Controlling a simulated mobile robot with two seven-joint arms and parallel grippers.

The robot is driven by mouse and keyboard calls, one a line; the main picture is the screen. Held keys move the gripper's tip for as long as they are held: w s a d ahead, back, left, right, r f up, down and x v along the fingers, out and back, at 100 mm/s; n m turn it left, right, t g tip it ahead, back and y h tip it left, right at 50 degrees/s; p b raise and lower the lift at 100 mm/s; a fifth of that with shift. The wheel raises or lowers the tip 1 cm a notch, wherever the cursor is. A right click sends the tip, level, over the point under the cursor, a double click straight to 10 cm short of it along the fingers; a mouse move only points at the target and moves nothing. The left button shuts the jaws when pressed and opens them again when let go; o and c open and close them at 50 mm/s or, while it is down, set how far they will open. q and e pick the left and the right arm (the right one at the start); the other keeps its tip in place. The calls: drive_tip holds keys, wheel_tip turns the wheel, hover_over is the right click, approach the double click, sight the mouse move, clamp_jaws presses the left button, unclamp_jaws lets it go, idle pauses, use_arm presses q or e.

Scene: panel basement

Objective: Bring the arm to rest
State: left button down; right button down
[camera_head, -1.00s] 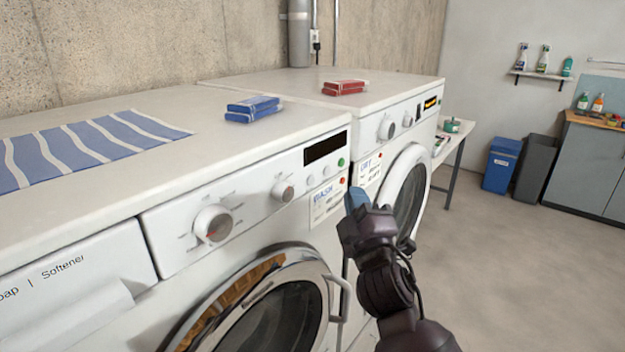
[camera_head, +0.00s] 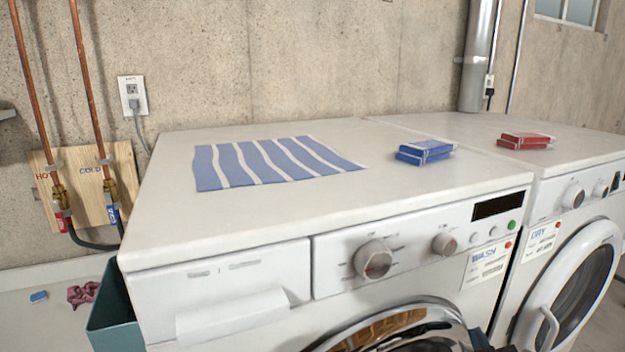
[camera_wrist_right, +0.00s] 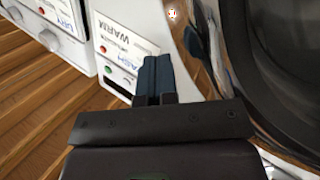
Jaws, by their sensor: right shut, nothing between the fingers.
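My right gripper (camera_wrist_right: 156,78) shows in the right wrist view with its two dark blue fingers together and nothing between them. It is in front of the washer (camera_wrist_right: 190,70), between the washer's label and its round door. In the head view only a small dark part of my right gripper (camera_head: 482,340) shows at the bottom edge, in front of the washer (camera_head: 290,285). The rest of that arm is out of the head view. My left gripper is in neither view.
The dryer (camera_head: 551,185) stands right of the washer. A striped blue cloth (camera_head: 270,163), blue boxes (camera_head: 425,152) and red boxes (camera_head: 525,141) lie on the machine tops. A teal bin (camera_head: 112,315) stands at the washer's left side. Copper pipes (camera_head: 88,80) run up the wall.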

drive_tip(key=s+a+f+m+g+y, duration=0.1)
drive_tip(key=s+f+g, duration=0.2)
drive_tip(key=s+f, duration=0.6)
drive_tip(key=s+a+f+m+g, duration=0.1)
drive_tip(key=s+f+m+g, duration=0.1)
drive_tip(key=s+f, duration=0.7)
wheel_tip(320, 180, down, 5)
drive_tip(key=shift+g+y, duration=0.4)
drive_tip(key=shift+g, duration=0.3)
